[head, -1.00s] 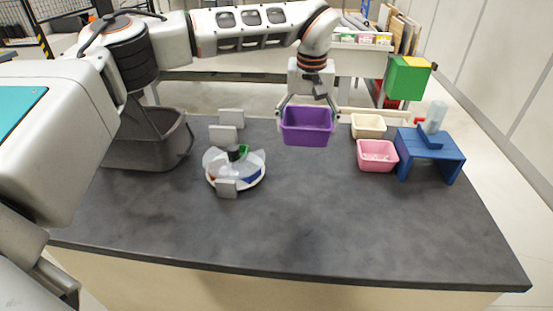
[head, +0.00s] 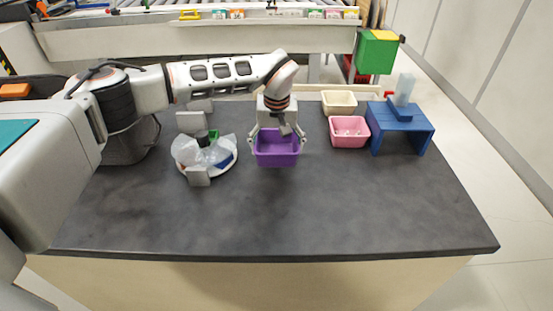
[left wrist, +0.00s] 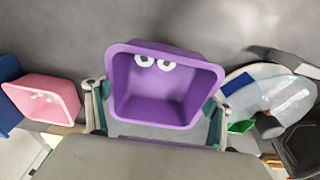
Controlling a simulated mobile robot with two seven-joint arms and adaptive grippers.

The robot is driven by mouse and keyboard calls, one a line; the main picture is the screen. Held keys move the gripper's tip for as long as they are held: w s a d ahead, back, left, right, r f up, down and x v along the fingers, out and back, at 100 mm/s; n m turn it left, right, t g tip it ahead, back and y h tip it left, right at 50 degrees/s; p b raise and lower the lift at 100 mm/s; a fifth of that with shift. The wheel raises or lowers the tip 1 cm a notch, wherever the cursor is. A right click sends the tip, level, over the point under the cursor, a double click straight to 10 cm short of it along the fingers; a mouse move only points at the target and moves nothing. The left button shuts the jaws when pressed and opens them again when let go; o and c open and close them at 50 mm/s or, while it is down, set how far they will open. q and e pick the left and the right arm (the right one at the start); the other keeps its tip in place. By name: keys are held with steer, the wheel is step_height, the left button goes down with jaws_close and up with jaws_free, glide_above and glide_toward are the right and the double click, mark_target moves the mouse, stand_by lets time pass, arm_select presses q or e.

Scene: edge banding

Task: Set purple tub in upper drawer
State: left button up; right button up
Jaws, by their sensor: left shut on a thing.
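The purple tub (head: 277,158) is an open-topped box over the middle of the dark counter in the head view. My left gripper (head: 277,142) comes in from the left and is shut on it, with a finger at each side. In the left wrist view the tub (left wrist: 165,108) is between the two fingers (left wrist: 157,115), its inside showing two white round marks. I cannot tell how far it is above the counter. No drawer can be made out. My right gripper is not in view.
A pink tub (head: 349,132), a cream tub (head: 339,103) and a blue stand (head: 400,125) with a dispenser (head: 404,90) are to the right. The front counter (head: 270,220) is clear.

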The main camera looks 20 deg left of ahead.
arm_select(q)
steer(key=shift+f, duration=2.25)
steer(key=shift+f, duration=0.1)
steer(key=o, duration=1.1)
steer(key=shift+o, duration=0.2)
